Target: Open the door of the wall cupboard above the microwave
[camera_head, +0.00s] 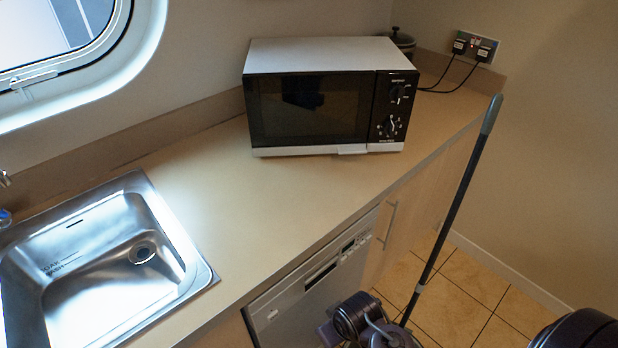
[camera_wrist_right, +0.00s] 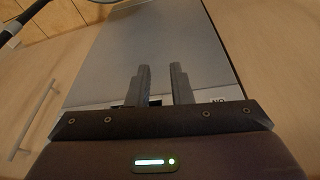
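The microwave (camera_head: 318,98) stands on the countertop in the head view, with a white top, dark window and two knobs on its right side. The wall cupboard and its door are not in view; the wall above the microwave is cut off by the top of the picture. My right gripper (camera_wrist_right: 161,72) shows in the right wrist view, its two dark fingers apart with nothing between them. It faces a grey appliance front (camera_wrist_right: 165,45) between wood-coloured panels. My left gripper is in neither view.
A steel sink (camera_head: 105,270) is at the left below an oval porthole. A dishwasher (camera_head: 310,290) and a cupboard bar handle (camera_head: 388,225) are under the counter. A dark pole (camera_head: 450,222) leans at the right. Plugs (camera_head: 473,48) and a dark pot (camera_head: 403,42) are behind the microwave.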

